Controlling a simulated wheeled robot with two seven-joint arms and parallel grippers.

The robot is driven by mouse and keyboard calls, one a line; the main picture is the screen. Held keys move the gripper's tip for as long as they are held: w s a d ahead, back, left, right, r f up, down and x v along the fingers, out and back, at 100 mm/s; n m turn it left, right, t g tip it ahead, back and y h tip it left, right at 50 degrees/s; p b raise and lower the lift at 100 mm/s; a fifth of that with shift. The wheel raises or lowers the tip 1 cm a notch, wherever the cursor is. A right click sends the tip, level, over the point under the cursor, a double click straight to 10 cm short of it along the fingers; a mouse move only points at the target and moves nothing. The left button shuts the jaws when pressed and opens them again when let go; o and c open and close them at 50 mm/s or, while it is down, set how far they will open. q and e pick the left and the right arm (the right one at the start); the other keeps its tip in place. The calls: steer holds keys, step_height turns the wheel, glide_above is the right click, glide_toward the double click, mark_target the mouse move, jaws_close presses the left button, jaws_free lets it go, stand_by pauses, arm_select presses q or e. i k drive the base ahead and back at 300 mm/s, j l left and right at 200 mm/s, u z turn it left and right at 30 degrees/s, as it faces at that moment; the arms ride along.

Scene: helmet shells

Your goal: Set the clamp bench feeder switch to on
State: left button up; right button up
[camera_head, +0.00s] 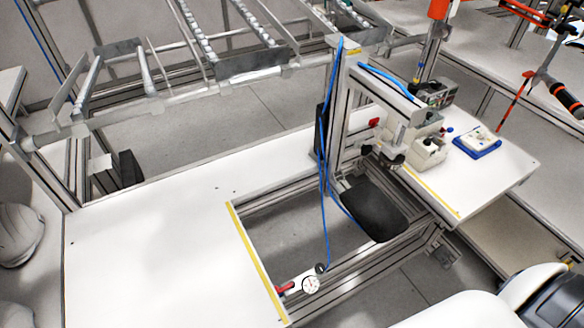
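A white bench with a rectangular opening carries a clamp station with an aluminium frame (338,110). Beside the frame is a light grey box (429,152) with a dark round knob on its face. A white device on a blue base (478,146) lies to its right, with a small dark part on top. A round gauge (310,285) with a red handle (286,287) sits at the front rail. I cannot tell which of these is the feeder switch, nor any on or off position. Neither gripper shows; a white and black arm link of mine is at the lower right.
Blue hoses (323,190) hang from the frame to the gauge. A black pad (373,209) is in the opening. A roller rack (200,75) stands behind. White helmet shells (18,232) are at the left edge. The left bench top (150,240) is clear.

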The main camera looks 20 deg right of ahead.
mark_target(427, 141)
steer(key=z, duration=1.65)
